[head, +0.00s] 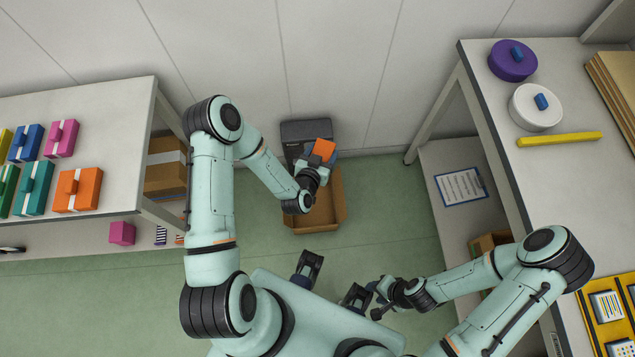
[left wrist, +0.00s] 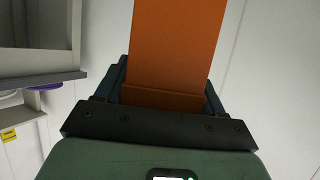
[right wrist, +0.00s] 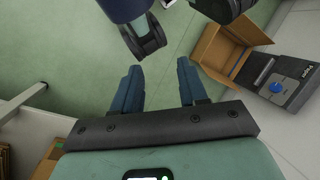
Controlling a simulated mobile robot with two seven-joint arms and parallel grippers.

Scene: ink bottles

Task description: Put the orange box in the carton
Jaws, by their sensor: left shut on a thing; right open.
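My left gripper (head: 318,164) is shut on an orange box (head: 321,150) and holds it above the far part of the carton, near the wall. In the left wrist view the orange box (left wrist: 177,45) stands between the two fingers (left wrist: 168,90). The open brown carton (head: 326,217) sits on the green floor, partly hidden under my left arm. It also shows in the right wrist view (right wrist: 212,50), where the visible part of its inside looks empty. My right gripper (head: 380,300) is open and empty over the floor, nearer to me and right of the carton (right wrist: 158,88).
A dark grey device (head: 306,130) stands behind the carton against the wall. The left table (head: 110,110) bears several coloured boxes, including another orange one (head: 78,190). The right table (head: 490,130) holds round tins and a yellow bar (head: 560,140). Floor between is clear.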

